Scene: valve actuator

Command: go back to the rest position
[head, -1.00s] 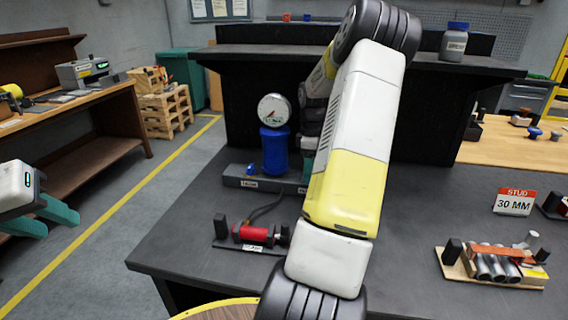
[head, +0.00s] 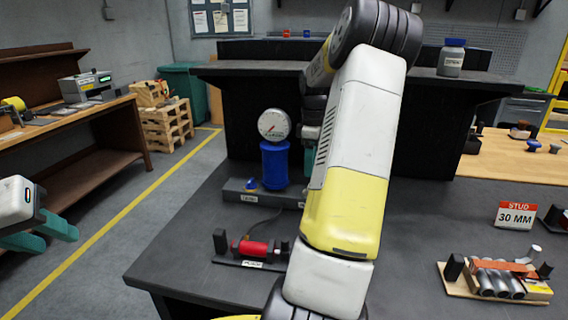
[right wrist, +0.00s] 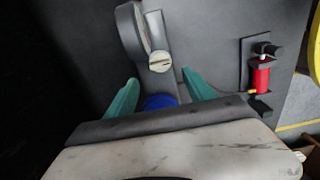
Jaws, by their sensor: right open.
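My right arm crosses the middle of the head view, and its gripper is mostly hidden behind my arm there. In the right wrist view my right gripper (right wrist: 162,92) is open, with teal fingers apart. A blue cylinder (right wrist: 160,102) with a round gauge above it shows between them; I cannot tell how near it is. In the head view the blue cylinder (head: 275,165) stands upright on a dark base (head: 240,192), the gauge (head: 273,124) on top. My left gripper (head: 45,236) is open and empty off the table's left side.
A red cylinder (head: 254,248) lies in a dark holder on the dark table (head: 190,265). It also shows in the right wrist view (right wrist: 261,76). A tray of grey cylinders (head: 495,279) and a "STUD 30 MM" sign (head: 515,215) stand right. A raised shelf (head: 250,69) is behind.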

